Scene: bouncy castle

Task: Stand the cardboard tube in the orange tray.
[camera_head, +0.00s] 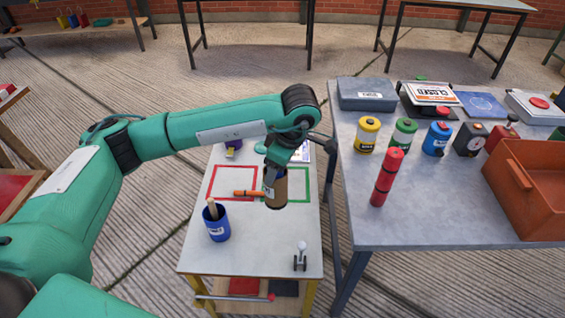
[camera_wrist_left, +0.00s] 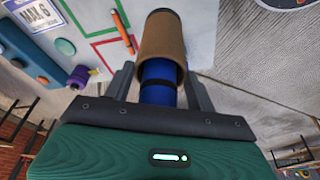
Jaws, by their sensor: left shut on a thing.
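The cardboard tube (camera_head: 275,188) is brown and hangs below my left gripper (camera_head: 272,174), over the small white-topped table. The orange tray (camera_head: 528,190) is a deep open box on the grey table at the right, well apart from the tube. My right gripper is not in view.
A blue cup (camera_head: 216,224) and an orange stick (camera_head: 249,193) are on the small table (camera_head: 255,245). On the grey table (camera_head: 430,215), a red banded cylinder (camera_head: 386,177) and several canisters stand left of the tray.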

